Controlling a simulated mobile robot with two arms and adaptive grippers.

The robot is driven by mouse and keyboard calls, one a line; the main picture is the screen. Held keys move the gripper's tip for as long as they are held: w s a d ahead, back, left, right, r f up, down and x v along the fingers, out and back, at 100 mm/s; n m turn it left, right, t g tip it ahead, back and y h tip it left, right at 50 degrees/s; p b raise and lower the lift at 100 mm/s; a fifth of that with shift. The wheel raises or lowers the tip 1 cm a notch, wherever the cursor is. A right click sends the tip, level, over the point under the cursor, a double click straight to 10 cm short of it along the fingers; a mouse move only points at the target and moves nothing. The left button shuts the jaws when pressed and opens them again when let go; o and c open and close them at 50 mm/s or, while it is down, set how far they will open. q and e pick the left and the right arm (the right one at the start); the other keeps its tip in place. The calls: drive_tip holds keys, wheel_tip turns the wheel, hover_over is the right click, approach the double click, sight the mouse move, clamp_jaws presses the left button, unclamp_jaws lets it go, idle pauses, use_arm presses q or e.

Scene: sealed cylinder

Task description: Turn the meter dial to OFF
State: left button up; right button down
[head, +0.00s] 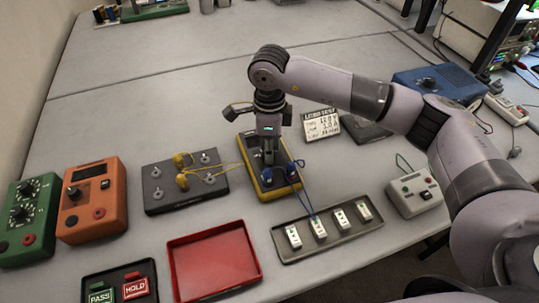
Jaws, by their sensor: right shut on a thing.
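The yellow meter (259,187) lies on the table near the middle of the head view. My right gripper (269,158) comes down over it from above, with its fingers at the meter's face. It is shut on the meter dial, which the fingers mostly hide. I cannot read the dial's marks or where it points. My left gripper is not in view.
A black terminal box (160,200) with yellow plugs stands left of the meter. A tray (345,240) with several white modules lies in front, beside an empty red tray (214,262). A small display card (321,124) stands behind right.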

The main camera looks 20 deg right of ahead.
drive_tip(key=shift+n+b, duration=0.4)
drive_tip(key=shift+n, duration=0.1)
drive_tip(key=c, duration=1.3)
unclamp_jaws()
drive_tip(key=shift+r, duration=0.1)
wheel_tip(320, 180, up, 12)
